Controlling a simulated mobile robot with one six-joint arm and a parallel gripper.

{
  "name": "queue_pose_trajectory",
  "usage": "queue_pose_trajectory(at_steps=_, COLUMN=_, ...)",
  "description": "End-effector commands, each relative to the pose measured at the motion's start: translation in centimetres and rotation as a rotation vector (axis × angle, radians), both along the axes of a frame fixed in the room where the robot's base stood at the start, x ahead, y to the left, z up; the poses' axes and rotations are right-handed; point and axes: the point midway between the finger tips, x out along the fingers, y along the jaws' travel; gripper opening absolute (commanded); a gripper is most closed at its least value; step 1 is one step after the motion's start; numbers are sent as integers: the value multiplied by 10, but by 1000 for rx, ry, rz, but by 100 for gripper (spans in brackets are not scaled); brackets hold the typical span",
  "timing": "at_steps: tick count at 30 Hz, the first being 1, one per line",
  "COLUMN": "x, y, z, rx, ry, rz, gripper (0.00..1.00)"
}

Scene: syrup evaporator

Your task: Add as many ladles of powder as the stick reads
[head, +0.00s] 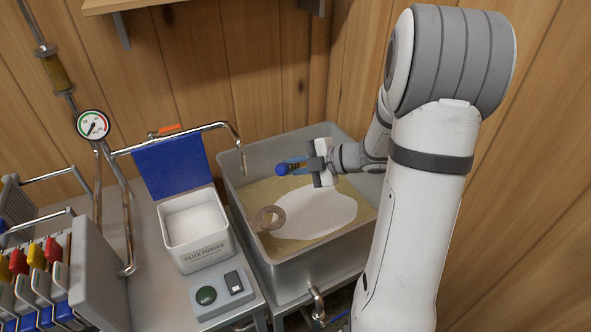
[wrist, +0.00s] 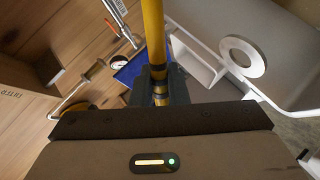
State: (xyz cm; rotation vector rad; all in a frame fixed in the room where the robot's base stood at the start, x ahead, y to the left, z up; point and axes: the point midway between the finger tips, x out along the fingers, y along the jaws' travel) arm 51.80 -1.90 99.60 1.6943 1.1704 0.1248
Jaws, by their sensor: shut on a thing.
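My gripper (head: 300,165) is over the grey pan (head: 238,215), near its back. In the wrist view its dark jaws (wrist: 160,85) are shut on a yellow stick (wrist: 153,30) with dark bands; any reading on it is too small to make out. A blue knob (head: 282,169) shows at the jaws in the head view. The white box labelled FILTER POWDER (head: 207,252) stands left of the pan, with white powder (head: 193,221) inside. The pan holds yellowish liquid (head: 262,190) with a broad white patch (head: 315,212). I cannot make out a ladle.
A ring (head: 268,218) lies at the pan's left side. A bent pipe (head: 222,124) reaches over the pan's edge. A blue panel (head: 170,166) stands behind the powder box, and a control box (head: 222,294) sits in front. A gauge (head: 92,124) and a press with coloured handles (head: 35,255) are left.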

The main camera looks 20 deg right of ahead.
Motion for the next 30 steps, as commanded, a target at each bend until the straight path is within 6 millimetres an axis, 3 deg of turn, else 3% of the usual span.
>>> queue_pose_trajectory(at_steps=1, x=-1, y=2, z=-8, rx=-16, ry=-16, rz=0, gripper=0)
queue_pose_trajectory(at_steps=16, x=-7, y=8, z=-37, rx=-213, ry=-187, rz=0, gripper=0)
queue_pose_trajectory(at_steps=30, x=-10, y=10, z=-47, rx=-314, ry=-274, rz=-1, gripper=0)
